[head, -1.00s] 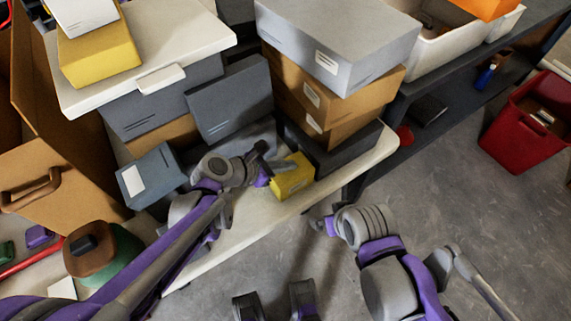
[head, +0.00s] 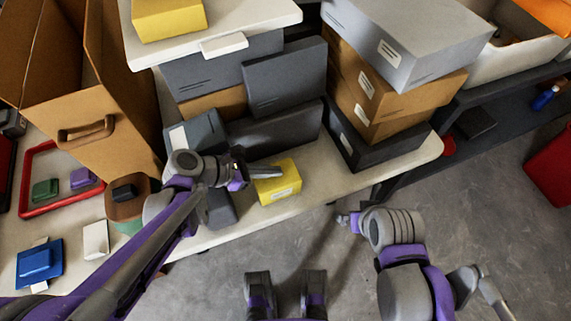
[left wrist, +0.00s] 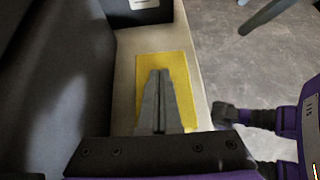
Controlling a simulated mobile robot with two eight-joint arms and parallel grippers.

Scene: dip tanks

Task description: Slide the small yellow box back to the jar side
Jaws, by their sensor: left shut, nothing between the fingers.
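The small yellow box (head: 280,185) lies on the white table near its front edge, with a pale label on its front. The jar (head: 128,198), with a brown lid and green body, stands to the left, beyond my left forearm. My left gripper (head: 266,172) is shut and empty at the top left of the yellow box. In the left wrist view its closed fingers (left wrist: 159,100) overlap the yellow box (left wrist: 180,70); whether they touch it is unclear. My right gripper (head: 346,220) hangs off the table's front, its fingers too small to read.
Dark boxes (head: 275,132) stand behind the yellow box. A black box (head: 385,147) under a brown stack is to its right, with bare tabletop between. A blue-grey box (head: 205,132) stands behind my left wrist. A red tray (head: 62,205) lies far left.

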